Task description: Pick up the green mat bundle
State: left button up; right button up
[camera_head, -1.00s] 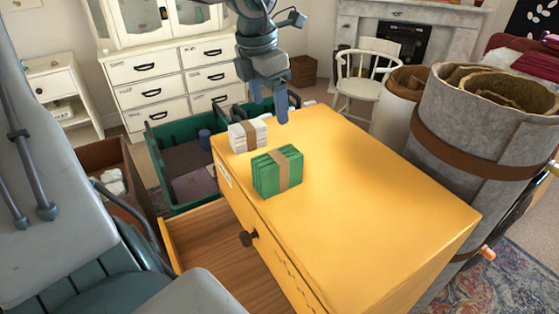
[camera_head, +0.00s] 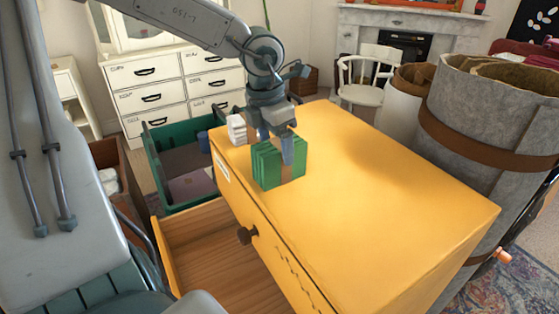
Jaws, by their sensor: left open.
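The green mat bundle (camera_head: 265,168), a stack of green mats with a tan band, stands upright on the yellow cabinet top (camera_head: 370,190), near its left edge. My left gripper (camera_head: 277,152) points down right at the bundle. Its jaws are open. One finger shows in front of the bundle's face, over the band; the other is partly hidden at the bundle's top. I cannot tell whether the fingers touch it. My right gripper is not in view.
A white bundle (camera_head: 237,129) stands just behind the green one, partly covered by the gripper. An open wooden drawer (camera_head: 215,250) juts out below left. A green crate (camera_head: 163,134) stands at left, a tall grey felt roll (camera_head: 465,185) at right. The cabinet top's right side is clear.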

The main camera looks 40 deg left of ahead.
aim_at(281, 160)
pick_arm(q)
jog(key=f, duration=0.2)
jog(key=d+f, duration=0.1)
jog(key=shift+w+f, duration=0.2)
jog(key=shift+w, duration=0.1)
jog(key=shift+w+a+f, duration=0.1)
jog(key=shift+f, duration=0.5)
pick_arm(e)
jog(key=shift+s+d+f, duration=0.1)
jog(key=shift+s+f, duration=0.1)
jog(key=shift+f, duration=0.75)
pick_arm(q)
jog(key=shift+r, duration=0.1)
jog(key=shift+c, duration=0.5)
jog(key=c, duration=1.1)
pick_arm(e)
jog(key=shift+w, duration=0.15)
pick_arm(q)
jog(key=shift+p, duration=0.3)
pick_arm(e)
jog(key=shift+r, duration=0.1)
